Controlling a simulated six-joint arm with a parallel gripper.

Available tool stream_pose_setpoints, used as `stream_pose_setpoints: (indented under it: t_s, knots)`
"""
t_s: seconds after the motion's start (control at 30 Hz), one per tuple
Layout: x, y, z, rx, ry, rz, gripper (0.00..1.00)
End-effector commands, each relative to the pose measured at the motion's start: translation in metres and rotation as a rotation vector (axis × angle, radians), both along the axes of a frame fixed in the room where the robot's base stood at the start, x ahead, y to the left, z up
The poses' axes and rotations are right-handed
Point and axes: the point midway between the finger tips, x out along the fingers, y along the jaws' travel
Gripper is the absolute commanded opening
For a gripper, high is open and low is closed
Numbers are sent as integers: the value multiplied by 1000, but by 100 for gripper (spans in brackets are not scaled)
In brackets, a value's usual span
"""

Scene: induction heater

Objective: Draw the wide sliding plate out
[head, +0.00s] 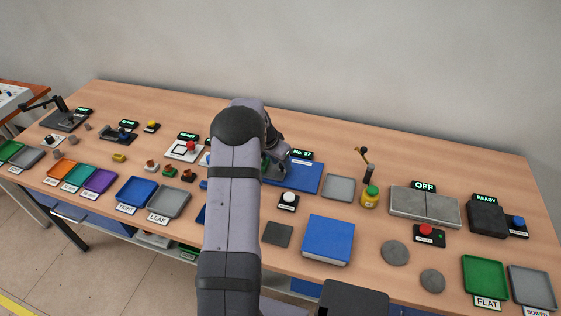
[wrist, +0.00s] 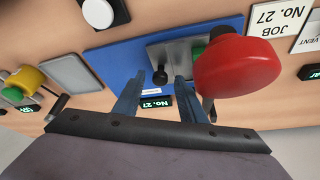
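In the wrist view a grey metal plate (wrist: 180,52) with a black knob (wrist: 160,77) lies on a blue board (wrist: 113,62). It looks like the sliding plate, though its full width is hidden. My gripper (wrist: 160,74) is open, its two fingers apart with the knob showing between their tips. I cannot tell whether they touch it; nothing is visibly gripped. A large red rounded knob (wrist: 238,70) stands close to the camera and covers part of the plate. In the head view the blue board (head: 307,178) shows, but my arm hides most of the fixture.
A "No. 27" display (wrist: 155,102) stands behind the fixture. A white button (head: 288,197) and a blue book-like block (head: 328,239) are in front.

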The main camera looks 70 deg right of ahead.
Motion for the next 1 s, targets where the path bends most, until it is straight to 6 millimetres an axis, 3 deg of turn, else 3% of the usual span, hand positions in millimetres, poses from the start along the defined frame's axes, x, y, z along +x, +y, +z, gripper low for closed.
stream_pose_setpoints:
  t_s: [0.1, 0.27, 0.43, 0.53, 0.8, 1.0]
  knots:
    - [0, 0, 0, 0, 0, 0, 38]
    - [0, 0, 0, 0, 0, 0, 0]
    - [-1, 0, 0, 1, -1, -1, 0]
    - [-12, 0, -2, 2, -1, -5, 0]
    - [-82, 1, -2, 2, 0, -9, 0]
    - [-112, 1, 0, 2, 0, -3, 0]
